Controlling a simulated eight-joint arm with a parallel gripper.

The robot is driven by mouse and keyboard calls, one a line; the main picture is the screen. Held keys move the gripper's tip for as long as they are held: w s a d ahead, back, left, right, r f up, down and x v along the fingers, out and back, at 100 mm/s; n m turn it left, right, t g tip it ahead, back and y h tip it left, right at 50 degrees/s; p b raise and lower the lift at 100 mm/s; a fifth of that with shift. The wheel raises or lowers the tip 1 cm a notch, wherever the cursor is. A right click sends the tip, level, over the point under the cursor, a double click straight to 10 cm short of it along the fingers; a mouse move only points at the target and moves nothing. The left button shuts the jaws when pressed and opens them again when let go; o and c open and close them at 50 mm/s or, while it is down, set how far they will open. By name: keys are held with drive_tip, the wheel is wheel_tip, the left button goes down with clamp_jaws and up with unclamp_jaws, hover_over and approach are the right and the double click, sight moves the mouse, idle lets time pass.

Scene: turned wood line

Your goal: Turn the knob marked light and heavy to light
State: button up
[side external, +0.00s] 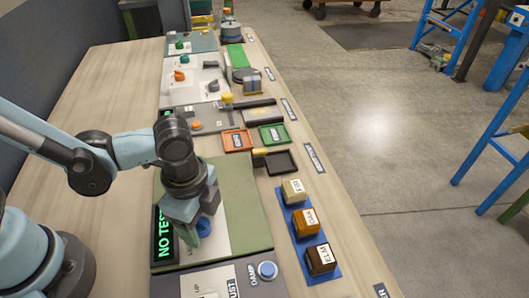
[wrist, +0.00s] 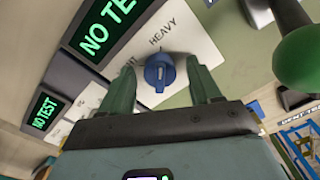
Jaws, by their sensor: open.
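The blue knob (wrist: 159,70) sits on a white plate (wrist: 190,38) in the wrist view. "HEAVY" is printed above it; a label at its left ends in "HT", its start hidden by my left finger. My gripper (wrist: 161,66) is open, one finger on each side of the knob, with gaps showing. In the side view my gripper (side external: 190,215) is low over the green panel, and the knob (side external: 204,227) shows partly beneath it.
A dark display (side external: 163,236) reading "NO TEST" stands close left of my gripper. Marked wood blocks (side external: 304,222) stand on a blue strip at right. A blue button (side external: 267,270) is in front. Orange (side external: 237,140) and green (side external: 274,135) trays lie farther back.

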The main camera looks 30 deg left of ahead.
drive_tip(key=c, duration=1)
drive_tip(key=shift+c, duration=0.2)
drive_tip(key=shift+n, duration=0.3)
drive_tip(key=n, duration=0.3)
drive_tip(key=shift+n, duration=0.3)
drive_tip(key=n, duration=0.4)
drive_tip(key=shift+n, duration=0.3)
drive_tip(key=n, duration=0.4)
drive_tip(key=shift+n, duration=2.5)
